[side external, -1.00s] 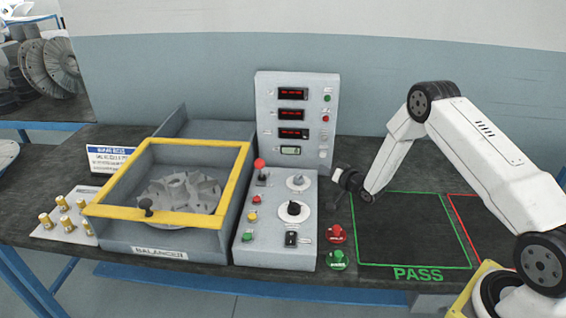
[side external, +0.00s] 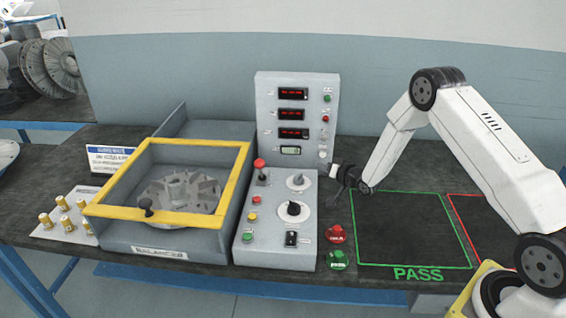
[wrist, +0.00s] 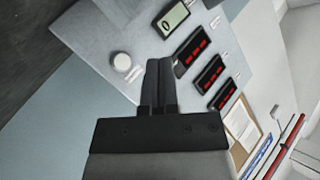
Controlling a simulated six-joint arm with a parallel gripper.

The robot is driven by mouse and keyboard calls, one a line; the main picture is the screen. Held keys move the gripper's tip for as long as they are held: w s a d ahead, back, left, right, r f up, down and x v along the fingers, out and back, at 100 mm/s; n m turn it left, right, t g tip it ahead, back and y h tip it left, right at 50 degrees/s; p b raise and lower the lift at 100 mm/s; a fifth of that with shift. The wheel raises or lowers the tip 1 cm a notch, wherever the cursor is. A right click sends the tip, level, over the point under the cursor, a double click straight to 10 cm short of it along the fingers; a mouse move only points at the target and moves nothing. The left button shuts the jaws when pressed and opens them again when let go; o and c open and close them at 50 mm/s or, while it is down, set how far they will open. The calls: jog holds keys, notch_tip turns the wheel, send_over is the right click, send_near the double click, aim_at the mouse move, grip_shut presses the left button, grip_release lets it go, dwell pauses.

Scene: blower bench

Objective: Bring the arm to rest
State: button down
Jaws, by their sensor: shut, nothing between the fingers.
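My gripper (side external: 336,196) hangs just right of the grey control box, above the dark bench, between the box and the green-outlined PASS area (side external: 408,231). In the wrist view my gripper (wrist: 158,62) shows its two dark fingers together with nothing between them. The display panel (side external: 297,120) with red readouts stands upright behind the control box; it also fills much of the wrist view (wrist: 110,30). My gripper is apart from the panel in the side view.
The control box (side external: 275,245) carries knobs and buttons. Left of it is the balancer (side external: 165,240) with a yellow-framed lid (side external: 240,165) over a rotor (side external: 180,192). A red stamp (side external: 336,234) and a green stamp (side external: 338,259) stand near the front edge. The PASS area is empty.

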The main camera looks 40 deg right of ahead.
jog(key=s+a+r+n+g, duration=0.2)
jog(key=s+a+r+g, duration=0.1)
jog(key=s, duration=0.6)
jog(key=s+a+r+n+g, duration=0.2)
jog(key=s+a+r+g, duration=0.2)
jog(key=s+a, duration=0.3)
jog(key=s+a+r+n+g, duration=0.2)
jog(key=s+a+r+g, duration=0.2)
jog(key=s, duration=0.9)
jog(key=shift+a+r+n+g, duration=0.25)
jog(key=shift+a+n+g, duration=0.15)
jog(key=shift+a+g, duration=0.35)
jog(key=shift+d, duration=0.1)
